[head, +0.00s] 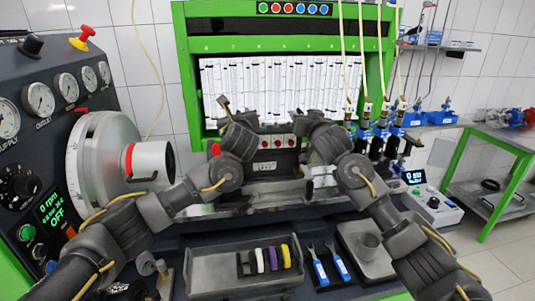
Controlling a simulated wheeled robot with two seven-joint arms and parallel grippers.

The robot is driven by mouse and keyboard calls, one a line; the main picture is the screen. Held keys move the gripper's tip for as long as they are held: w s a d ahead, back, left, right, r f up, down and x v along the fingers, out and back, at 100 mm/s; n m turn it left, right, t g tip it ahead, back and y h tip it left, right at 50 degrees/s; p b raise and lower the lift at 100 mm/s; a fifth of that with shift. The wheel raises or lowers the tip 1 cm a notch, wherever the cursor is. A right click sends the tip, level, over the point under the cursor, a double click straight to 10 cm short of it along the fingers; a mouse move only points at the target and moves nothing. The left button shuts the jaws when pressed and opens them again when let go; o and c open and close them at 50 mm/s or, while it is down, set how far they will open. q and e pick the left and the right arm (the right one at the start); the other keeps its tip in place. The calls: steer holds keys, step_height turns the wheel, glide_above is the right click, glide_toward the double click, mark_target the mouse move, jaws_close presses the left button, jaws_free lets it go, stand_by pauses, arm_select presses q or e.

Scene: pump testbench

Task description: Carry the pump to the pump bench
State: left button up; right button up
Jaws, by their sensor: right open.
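I cannot pick out the pump for certain. A red and blue unit (516,117), which may be a pump, sits at the far right on a green-framed bench (497,143). My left gripper (224,104) is raised in front of the lit panel of the green test stand, its fingers small and dark; I cannot see whether they are open. My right gripper (300,117) is open in front of the same stand, to the right of the left one. No object shows clearly in either gripper. The arms hide part of the stand's lower front.
The green test stand (185,75) fills the back. A gauge console (75,160) with a large grey drum stands at left. Floor shows at right.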

arm_select(q)
steer(key=shift+w+a, duration=0.1)
steer(key=shift+w, duration=0.3)
arm_select(e)
steer(key=shift+w+a, duration=0.15)
steer(key=shift+w, duration=0.25)
arm_select(q)
steer(key=shift+c, duration=0.4)
arm_select(e)
steer(key=shift+c, duration=0.4)
arm_select(q)
jaws_close()
arm_select(e)
jaws_close()
arm_select(q)
steer(key=shift+r, duration=0.3)
arm_select(e)
steer(key=shift+r, duration=0.35)
